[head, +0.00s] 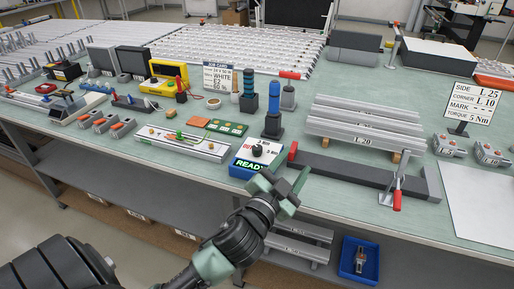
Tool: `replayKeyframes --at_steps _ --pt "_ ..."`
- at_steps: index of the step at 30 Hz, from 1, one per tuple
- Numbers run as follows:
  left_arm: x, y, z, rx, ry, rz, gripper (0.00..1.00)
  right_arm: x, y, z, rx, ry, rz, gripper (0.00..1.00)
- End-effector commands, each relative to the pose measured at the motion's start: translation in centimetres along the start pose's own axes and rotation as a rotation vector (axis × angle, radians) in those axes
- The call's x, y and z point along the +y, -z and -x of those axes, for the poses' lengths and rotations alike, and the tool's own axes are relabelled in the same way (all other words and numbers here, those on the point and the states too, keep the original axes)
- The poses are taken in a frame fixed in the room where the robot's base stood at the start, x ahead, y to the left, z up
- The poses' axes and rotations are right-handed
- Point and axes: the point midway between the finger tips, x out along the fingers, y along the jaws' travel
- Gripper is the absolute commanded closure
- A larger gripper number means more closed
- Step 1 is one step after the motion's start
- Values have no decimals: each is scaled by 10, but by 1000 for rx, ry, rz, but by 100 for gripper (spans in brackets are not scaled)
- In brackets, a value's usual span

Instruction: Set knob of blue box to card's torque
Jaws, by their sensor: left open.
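The blue box (237,170) stands near the table's front edge, with a black knob (257,150) on its white top and a lit green "READY" display on its front. A "3 Nm" mark shows beside the knob; the knob's exact setting is too small to tell. The card (473,103) stands upright at the right and reads SIDE L 25, CORNER L 10, MARK with an unclear value, TORQUE 5 Nm. My left gripper (284,182) is open and empty, just right of and in front of the box, apart from the knob. My right gripper is out of view.
A dark bar with red-handled clamps (397,200) lies right of the box, with silver profiles (365,127) behind it. Blue and dark screwdrivers (273,118) stand behind the box. Another job card (218,77) stands farther back. A pale sheet (483,205) lies at right.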

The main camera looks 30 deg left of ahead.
Motion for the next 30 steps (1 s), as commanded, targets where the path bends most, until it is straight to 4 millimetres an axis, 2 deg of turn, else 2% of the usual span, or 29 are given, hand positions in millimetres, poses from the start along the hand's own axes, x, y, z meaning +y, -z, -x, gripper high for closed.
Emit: replayKeyframes --at_steps 1,3,5,6,8,9,11,12,14,15,17,18,20,21,24,27,30 --pt "-6 32 -10 128 17 -58 49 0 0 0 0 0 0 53" --pt "-8 81 -17 327 24 -157 49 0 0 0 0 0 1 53" --pt "0 125 -17 517 10 -269 49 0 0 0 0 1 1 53" --pt "10 151 -14 648 -14 -361 49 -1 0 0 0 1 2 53" --pt "32 181 -5 836 -77 -520 49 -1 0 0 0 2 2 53" --pt "50 191 1 944 -136 -638 49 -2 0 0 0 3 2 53" --pt "77 191 7 1073 -246 -827 49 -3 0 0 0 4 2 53" --pt "92 182 8 1133 -334 -961 49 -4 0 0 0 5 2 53" --pt "108 156 4 1178 -485 -1166 49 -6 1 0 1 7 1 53" --pt "112 132 -3 1174 -596 -1304 49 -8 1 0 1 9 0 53" --pt "104 90 -18 1114 -770 -1502 49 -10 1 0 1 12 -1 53" --pt "90 62 -29 1042 -885 -1621 49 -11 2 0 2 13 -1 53" --pt "57 22 -44 895 -1047 -1768 49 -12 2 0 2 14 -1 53" --pt "31 0 -52 781 -1142 -1844 49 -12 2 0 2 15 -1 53" --pt "-35 -40 -63 488 -1327 -1958 49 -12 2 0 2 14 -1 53" --pt "-86 -61 -63 260 -1436 -1995 49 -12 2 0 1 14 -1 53" --pt "-113 -70 -60 133 -1490 -2001 49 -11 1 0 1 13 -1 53"
